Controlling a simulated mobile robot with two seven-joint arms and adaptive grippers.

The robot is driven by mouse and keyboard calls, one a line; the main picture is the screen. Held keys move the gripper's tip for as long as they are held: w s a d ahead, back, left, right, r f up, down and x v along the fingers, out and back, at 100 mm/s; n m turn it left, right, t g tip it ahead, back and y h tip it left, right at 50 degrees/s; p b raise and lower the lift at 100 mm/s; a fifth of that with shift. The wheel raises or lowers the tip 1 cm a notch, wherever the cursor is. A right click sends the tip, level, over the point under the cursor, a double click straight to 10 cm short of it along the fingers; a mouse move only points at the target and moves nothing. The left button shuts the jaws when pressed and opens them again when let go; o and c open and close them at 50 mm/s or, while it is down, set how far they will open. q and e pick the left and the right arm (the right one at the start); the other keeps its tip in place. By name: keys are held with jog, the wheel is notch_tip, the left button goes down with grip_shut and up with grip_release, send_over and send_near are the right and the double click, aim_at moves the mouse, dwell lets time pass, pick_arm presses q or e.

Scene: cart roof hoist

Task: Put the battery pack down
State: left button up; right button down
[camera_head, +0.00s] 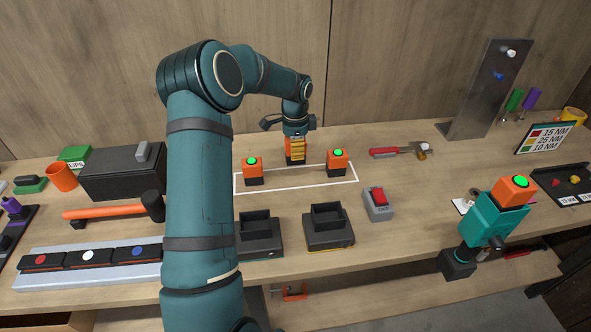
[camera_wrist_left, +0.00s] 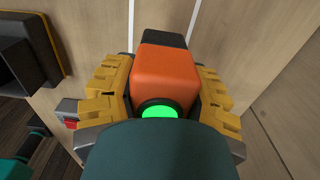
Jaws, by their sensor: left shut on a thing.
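My left gripper (camera_head: 296,149) is shut on an orange battery pack (camera_wrist_left: 168,75) with a dark foot and a lit green light. The wrist view shows yellow finger pads on both sides of the pack. It is upright at the back of a white outlined rectangle (camera_head: 300,185) on the bench, between two other packs. One pack stands on the left (camera_head: 253,166) and one on the right (camera_head: 337,158), both with green lights. I cannot tell whether the held pack touches the bench. My right gripper is not in view.
Two black chargers (camera_head: 261,243) (camera_head: 329,236) and a grey box with a red switch (camera_head: 378,204) stand in front of the outline. A teal drill (camera_head: 488,220) with an orange pack is at the right. A hammer (camera_head: 105,211), dark case and screwdriver (camera_head: 390,152) lie around.

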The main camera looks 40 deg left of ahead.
pick_arm(q)
notch_tip(320, 180, down, 7)
jog(key=shift+r+b, duration=0.15)
jog(key=shift+b, duration=0.15)
jog(key=o, duration=1.3)
jog(key=shift+c, duration=0.2)
notch_tip(320, 180, up, 12)
jog(key=shift+r+p, duration=0.1)
jog(key=shift+p, duration=0.6)
